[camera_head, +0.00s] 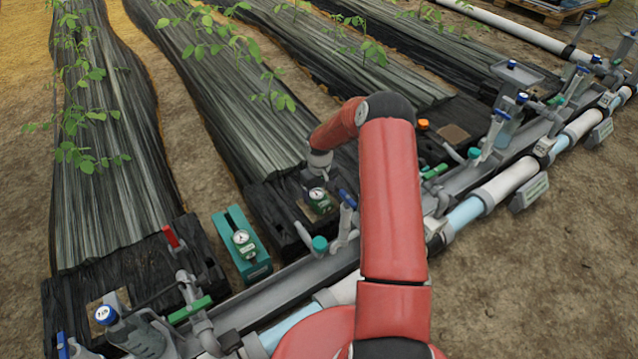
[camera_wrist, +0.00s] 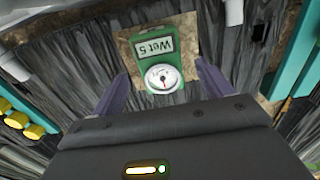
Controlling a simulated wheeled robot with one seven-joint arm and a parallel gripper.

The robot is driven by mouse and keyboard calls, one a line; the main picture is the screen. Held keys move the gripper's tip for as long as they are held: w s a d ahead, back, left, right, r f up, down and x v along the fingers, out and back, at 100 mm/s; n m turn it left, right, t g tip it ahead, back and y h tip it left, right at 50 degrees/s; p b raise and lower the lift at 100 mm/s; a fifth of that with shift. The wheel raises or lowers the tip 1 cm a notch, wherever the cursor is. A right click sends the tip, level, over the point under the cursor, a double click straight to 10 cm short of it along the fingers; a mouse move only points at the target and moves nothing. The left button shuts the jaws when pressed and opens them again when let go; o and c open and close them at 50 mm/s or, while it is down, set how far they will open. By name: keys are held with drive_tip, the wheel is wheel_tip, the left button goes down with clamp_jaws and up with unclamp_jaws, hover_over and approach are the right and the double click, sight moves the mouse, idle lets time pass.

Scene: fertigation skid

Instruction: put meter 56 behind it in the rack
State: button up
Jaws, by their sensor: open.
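A green meter (camera_wrist: 163,62) with a round white dial and a pale label stands on a bare brown soil patch in the wrist view. Its label looks upside down and seems to read "Wet 5"; I cannot make out 56. It also shows in the head view (camera_head: 320,203). My gripper (camera_wrist: 161,72) is open, with one purple-grey finger on each side of the meter and gaps between; it is not holding it. A teal rack (camera_head: 228,222) stands left of it in the head view, with another green meter (camera_head: 243,242) in its near part.
Black plastic-covered beds with seedlings (camera_head: 90,150) run away behind. A grey rail with pipes, valves and a teal cap (camera_head: 320,244) runs along the front. A red-handled valve (camera_head: 171,237) rises left of the rack. Yellow caps (camera_wrist: 15,116) show at the left in the wrist view.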

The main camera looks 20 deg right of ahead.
sight(319, 196)
drive_tip(key=shift+f, duration=1.95)
drive_tip(key=c, duration=1.1)
drive_tip(key=shift+r+p, duration=2.85)
drive_tip(key=shift+r, duration=2.7)
drive_tip(key=shift+a, duration=0.1)
